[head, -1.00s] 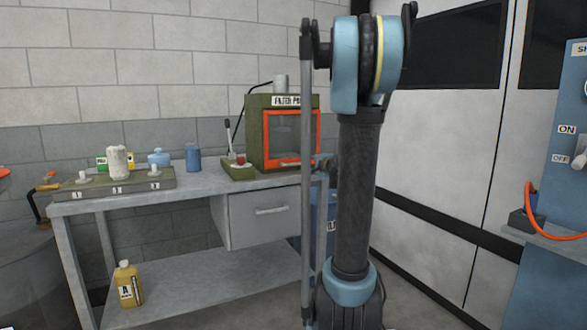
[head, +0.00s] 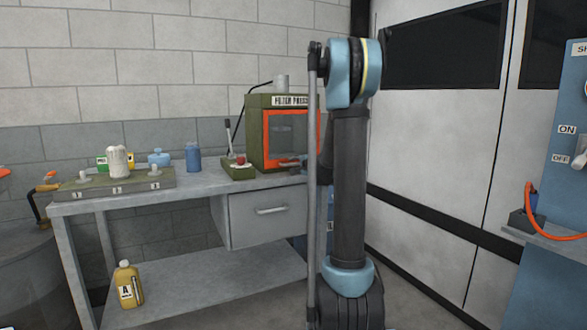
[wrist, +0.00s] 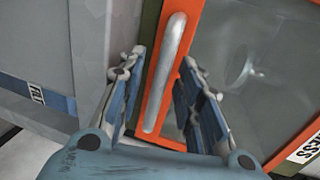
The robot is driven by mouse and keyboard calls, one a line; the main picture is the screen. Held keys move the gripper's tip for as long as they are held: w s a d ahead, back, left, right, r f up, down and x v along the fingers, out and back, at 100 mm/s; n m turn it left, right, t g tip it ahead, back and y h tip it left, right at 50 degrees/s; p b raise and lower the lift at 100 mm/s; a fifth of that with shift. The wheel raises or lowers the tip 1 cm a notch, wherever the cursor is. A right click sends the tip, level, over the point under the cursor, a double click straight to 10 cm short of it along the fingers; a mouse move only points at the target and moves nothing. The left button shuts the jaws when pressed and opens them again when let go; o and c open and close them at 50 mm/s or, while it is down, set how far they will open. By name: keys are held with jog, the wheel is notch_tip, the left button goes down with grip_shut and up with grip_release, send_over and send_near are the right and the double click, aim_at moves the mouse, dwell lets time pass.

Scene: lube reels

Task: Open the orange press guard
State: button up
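The filter press is a green box with an orange-framed, clear-windowed guard (head: 267,140) on its front, and the guard looks closed. It stands on the bench to the left of my arm in the head view. In the wrist view the orange frame (wrist: 154,128) and its silver bar handle (wrist: 168,70) are close up. My gripper (wrist: 157,75) is open, with one finger on each side of the handle. I cannot tell whether either finger touches it.
A grey bench (head: 190,186) carries a green case (head: 115,187), a blue can (head: 193,158) and a lever unit (head: 238,168) beside the press. A yellow jug (head: 127,284) stands on the lower shelf. A blue panel (head: 555,150) with an orange hose is at the right.

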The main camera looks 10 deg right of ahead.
jog(key=shift+x, duration=0.85)
grip_shut()
jog(key=f+v, duration=0.3)
jog(key=v, duration=1.2)
jog(key=shift+s+d, duration=0.2)
jog(key=shift+s, duration=0.45)
jog(key=shift+f, duration=0.1)
grip_release()
jog(key=shift+w, duration=0.1)
